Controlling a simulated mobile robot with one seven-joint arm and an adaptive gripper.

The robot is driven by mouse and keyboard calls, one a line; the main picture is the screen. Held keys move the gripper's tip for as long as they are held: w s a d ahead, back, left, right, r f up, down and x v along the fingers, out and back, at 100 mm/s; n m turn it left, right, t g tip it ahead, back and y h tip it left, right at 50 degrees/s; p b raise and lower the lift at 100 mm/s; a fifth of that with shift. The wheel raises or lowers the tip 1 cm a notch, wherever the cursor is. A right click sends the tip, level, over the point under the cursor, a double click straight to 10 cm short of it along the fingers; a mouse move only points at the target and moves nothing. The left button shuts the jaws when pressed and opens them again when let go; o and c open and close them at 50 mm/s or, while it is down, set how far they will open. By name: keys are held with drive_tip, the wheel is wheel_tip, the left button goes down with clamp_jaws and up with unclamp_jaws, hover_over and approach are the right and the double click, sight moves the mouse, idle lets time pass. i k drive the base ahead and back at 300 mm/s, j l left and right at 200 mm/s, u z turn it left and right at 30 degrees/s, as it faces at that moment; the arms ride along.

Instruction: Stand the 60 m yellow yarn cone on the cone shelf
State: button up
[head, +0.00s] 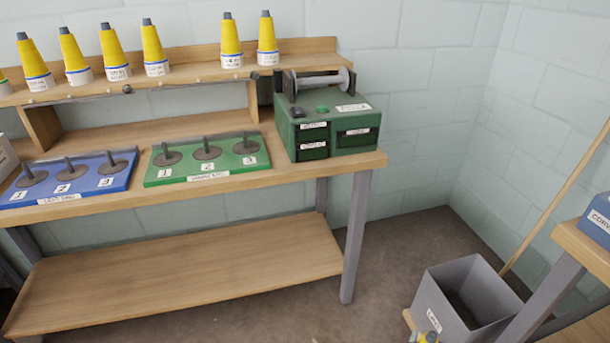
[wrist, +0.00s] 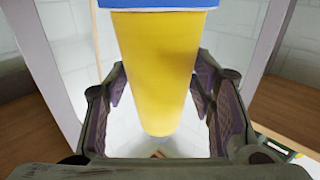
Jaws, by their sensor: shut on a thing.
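A yellow yarn cone (wrist: 158,62) with a blue band fills the middle of the wrist view. My gripper (wrist: 160,90) is shut on it, with a finger on each side. Its banded wide end is at the top of that picture and its narrow end points down. Its label is not readable. The wooden cone shelf (head: 192,66) runs along the wall at upper left in the head view. Several yellow cones stand on it, grey tips up, including one at its right (head: 267,38). A wide gap lies between the cones right of its middle. My gripper is not clearly visible in the head view.
Below the shelf, a blue pegged board (head: 72,195) and a green pegged board (head: 200,178) lie on the bench (head: 250,193). A green winding machine (head: 330,125) stands at its right end.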

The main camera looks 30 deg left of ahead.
sight(196, 70)
drive_tip(key=l+u, duration=0.2)
drive_tip(key=u, duration=0.3)
drive_tip(key=l+u, duration=0.2)
drive_tip(key=u, duration=0.25)
